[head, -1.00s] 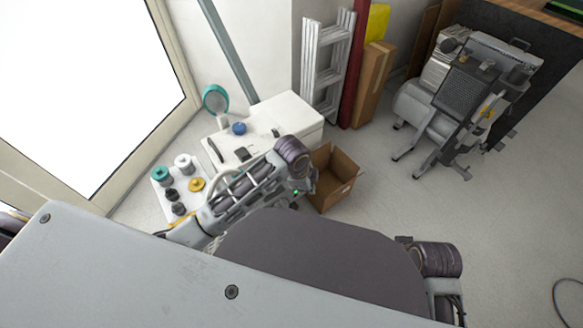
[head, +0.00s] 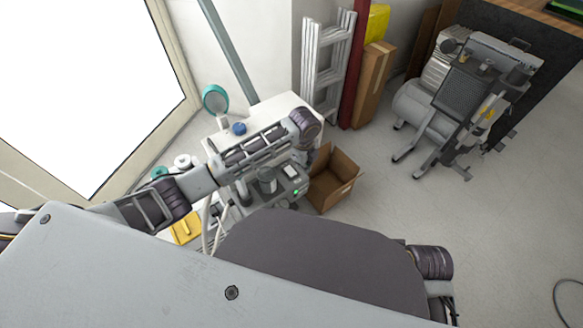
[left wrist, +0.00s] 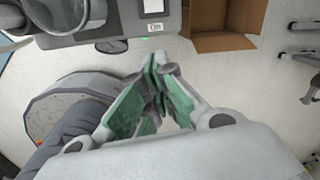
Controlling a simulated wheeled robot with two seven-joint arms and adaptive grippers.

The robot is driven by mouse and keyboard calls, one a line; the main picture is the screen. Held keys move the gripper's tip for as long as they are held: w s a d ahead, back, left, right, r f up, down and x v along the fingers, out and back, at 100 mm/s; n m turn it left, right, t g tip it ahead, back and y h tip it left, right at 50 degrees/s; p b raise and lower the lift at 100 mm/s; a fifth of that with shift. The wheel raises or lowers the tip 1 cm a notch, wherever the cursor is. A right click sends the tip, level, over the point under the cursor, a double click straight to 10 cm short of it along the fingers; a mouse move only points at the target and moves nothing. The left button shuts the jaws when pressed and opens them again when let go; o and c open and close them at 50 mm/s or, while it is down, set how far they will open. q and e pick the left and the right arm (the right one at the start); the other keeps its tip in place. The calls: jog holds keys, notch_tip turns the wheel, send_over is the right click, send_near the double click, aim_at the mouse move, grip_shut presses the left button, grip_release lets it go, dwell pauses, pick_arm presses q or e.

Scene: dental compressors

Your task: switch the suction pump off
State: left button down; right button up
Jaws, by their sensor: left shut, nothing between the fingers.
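The suction pump (head: 287,198) is a grey unit beside the white cabinet, with a jar (head: 266,180) and pale hoses. A small green light (head: 295,191) glows on its front. In the left wrist view the pump's grey body (left wrist: 95,28) is at the top, with a small lit green display or switch (left wrist: 155,28) below a white panel. My left gripper (left wrist: 157,65) has green pads, its fingertips together and empty, pointing toward the pump but apart from it in the picture. In the head view my left forearm passes above the pump; its fingers are hard to make out. My right gripper is out of sight.
An open cardboard box (head: 333,178) stands right of the pump. A white cabinet (head: 275,112) with a blue item (head: 239,128) is behind. A ladder (head: 327,65) leans at the wall, and a wheeled compressor (head: 425,110) stands at right. Floor between box and compressor is clear.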

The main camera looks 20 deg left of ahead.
pick_arm(q)
jog(key=w+a+r+m+y, duration=0.1)
jog(key=w+a+r+m, duration=0.1)
jog(key=w+a, duration=0.3)
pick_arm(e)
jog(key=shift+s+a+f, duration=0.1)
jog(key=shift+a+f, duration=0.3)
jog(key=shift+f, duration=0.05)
pick_arm(q)
jog(key=shift+f, duration=0.15)
jog(key=b, duration=0.5)
send_over(291, 171)
jog(key=f, duration=1)
jog(key=shift+s+d+f, duration=0.2)
jog(key=shift+d, duration=0.05)
jog(key=shift+w+a+f+b, duration=0.15)
jog(key=shift+f+b, duration=0.45)
jog(key=shift+f, duration=1.05)
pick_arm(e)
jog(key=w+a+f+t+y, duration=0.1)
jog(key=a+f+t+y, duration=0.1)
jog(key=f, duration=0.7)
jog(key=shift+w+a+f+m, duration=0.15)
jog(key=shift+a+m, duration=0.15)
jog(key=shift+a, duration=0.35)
